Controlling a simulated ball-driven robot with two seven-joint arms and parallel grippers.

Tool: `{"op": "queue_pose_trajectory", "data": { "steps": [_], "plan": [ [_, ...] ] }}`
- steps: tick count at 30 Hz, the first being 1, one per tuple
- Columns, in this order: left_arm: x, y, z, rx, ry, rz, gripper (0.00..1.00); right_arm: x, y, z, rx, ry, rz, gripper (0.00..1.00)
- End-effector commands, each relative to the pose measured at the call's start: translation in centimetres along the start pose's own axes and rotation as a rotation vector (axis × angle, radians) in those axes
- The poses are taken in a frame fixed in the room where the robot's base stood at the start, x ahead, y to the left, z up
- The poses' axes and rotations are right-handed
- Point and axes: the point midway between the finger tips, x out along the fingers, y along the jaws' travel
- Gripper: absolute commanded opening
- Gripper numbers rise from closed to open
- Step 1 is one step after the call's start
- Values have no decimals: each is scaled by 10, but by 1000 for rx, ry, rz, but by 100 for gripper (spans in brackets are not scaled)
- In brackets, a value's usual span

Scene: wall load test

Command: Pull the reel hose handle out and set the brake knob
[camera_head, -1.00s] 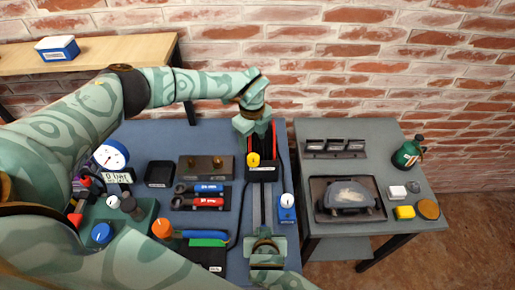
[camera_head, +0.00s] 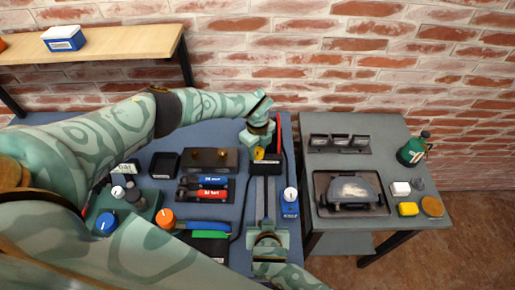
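A black carriage (camera_head: 267,169) with a yellow piece (camera_head: 260,154) on it sits at the far end of a grey rail (camera_head: 264,199); red bars stand behind it. I cannot tell for sure which part is the reel hose handle. A blue box with a white round knob (camera_head: 290,194), possibly the brake knob, stands right of the rail. My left gripper (camera_head: 257,146) reaches down over the yellow piece, close to or touching it; its fingertips are hard to see. My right gripper (camera_head: 267,236) is over the near end of the rail, its fingers unclear.
Left of the rail lie blue and red tools (camera_head: 205,188), a brown block (camera_head: 210,159), an orange knob (camera_head: 163,219) and a green-handled tool (camera_head: 208,234). A grey side table (camera_head: 400,135) holds a tray (camera_head: 322,207) and a green bottle (camera_head: 411,151). A wooden shelf (camera_head: 115,44) is at back left.

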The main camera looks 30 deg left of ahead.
Motion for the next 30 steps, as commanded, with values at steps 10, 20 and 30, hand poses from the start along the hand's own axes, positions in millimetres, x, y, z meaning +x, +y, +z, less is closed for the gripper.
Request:
{"op": "queue_pose_trajectory", "data": {
  "steps": [10,20,30],
  "plan": [
    [-1,-1,0,43,-1,-2,15,0,0,1,-1,-1,1,4],
    [-1,-1,0,261,-1,-2,15,0,0,1,0,-2,1,4],
    [-1,-1,1,574,-2,-2,15,0,1,1,0,-2,1,4]
  ]
}}
